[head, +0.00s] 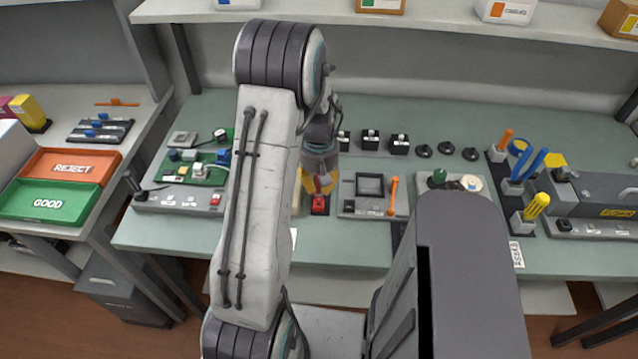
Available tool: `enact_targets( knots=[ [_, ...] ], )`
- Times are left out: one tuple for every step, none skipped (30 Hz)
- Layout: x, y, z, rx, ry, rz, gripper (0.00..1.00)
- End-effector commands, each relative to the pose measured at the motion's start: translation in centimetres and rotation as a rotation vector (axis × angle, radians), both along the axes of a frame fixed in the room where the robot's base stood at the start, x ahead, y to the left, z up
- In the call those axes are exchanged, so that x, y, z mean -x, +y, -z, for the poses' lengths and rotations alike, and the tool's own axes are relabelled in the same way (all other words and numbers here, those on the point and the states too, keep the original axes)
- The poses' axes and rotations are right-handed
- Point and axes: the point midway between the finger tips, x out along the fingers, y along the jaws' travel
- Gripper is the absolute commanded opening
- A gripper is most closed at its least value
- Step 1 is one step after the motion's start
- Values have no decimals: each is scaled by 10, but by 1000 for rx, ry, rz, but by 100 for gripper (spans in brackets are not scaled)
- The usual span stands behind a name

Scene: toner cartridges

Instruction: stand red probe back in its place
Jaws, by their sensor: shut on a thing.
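My gripper (318,184) has yellow fingers and points down over the middle of the green bench. It is shut on the red probe (320,204), whose red lower part shows below the fingertips. The fingers hide its upper part. I cannot tell whether the probe touches the bench or a holder under it. Several black holders (370,141) with pale tops stand in a row behind, to the right of the gripper. Round black stands (447,148) are farther right. Which of these is the probe's place cannot be told.
A grey fixture with an orange lever (393,196) stands close right of the gripper. A green circuit board (196,163) on a grey base is left, partly behind my arm. Tool holders (514,185) stand at right. Orange REJECT (72,167) and green GOOD (50,203) trays are far left.

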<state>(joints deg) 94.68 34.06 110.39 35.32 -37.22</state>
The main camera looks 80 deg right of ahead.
Motion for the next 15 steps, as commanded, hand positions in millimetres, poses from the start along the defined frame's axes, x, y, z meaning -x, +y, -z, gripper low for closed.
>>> enact_targets(
  knots=[
    [0,0,0,0,0,0,0],
    [0,0,1,0,0,0,0],
    [0,0,1,0,0,0,0],
    [0,0,2,0,0,0,0],
    [0,0,2,0,0,0,0],
    [0,0,3,0,0,0,0],
    [0,0,4,0,0,0,0],
    [0,0,5,0,0,0,0],
    [0,0,6,0,0,0,0],
    [0,0,7,0,0,0,0],
    [0,0,8,0,0,0,0],
    [0,0,9,0,0,0,0],
    [0,0,9,0,0,0,0],
    [0,0,10,0,0,0,0],
    [0,0,11,0,0,0,0]
  ],
)
